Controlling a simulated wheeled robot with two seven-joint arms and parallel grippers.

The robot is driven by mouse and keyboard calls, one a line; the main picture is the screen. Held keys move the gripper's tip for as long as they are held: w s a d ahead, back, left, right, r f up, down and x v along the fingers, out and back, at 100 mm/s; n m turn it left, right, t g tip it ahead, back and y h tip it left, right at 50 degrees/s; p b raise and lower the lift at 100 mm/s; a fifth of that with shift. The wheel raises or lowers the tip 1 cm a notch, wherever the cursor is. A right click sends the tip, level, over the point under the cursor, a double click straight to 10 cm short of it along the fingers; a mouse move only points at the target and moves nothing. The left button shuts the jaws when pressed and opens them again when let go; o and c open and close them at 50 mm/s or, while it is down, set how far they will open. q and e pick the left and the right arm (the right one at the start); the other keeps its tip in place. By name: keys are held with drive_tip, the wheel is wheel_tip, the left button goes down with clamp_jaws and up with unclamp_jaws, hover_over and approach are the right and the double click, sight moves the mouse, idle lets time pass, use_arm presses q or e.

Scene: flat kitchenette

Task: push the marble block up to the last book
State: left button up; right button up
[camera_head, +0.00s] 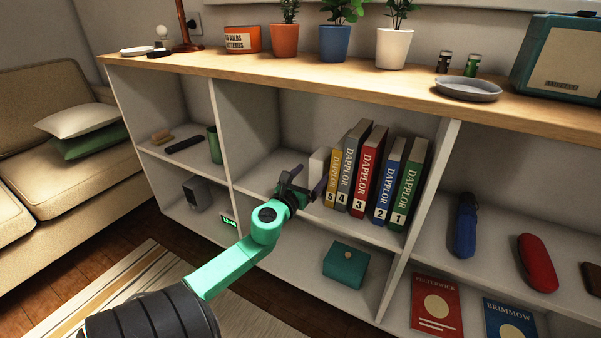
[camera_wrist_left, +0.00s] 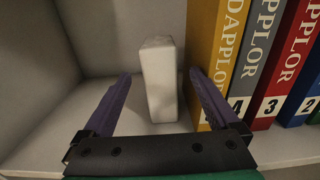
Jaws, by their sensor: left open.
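The marble block (camera_head: 317,167) is a pale upright slab on the middle shelf, left of the book row. In the left wrist view the block (camera_wrist_left: 160,80) stands upright with a gap between it and the yellow book (camera_wrist_left: 213,45). That yellow book, number 5 (camera_head: 333,182), is the leftmost of the row. My left gripper (camera_head: 308,180) is open in front of the block. In the wrist view its fingers (camera_wrist_left: 160,75) lie left and right of the block, the right one close to the yellow book. I cannot tell any finger contact. My right gripper is out of view.
More books, grey (camera_head: 353,180), red (camera_head: 367,185), blue (camera_head: 388,190) and green (camera_head: 408,195), continue the row to the right. The shelf is clear left of the block up to the divider (camera_head: 222,135). A teal box (camera_head: 346,265) sits on the shelf below.

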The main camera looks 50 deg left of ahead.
use_arm(q)
drive_tip(key=v, duration=0.7)
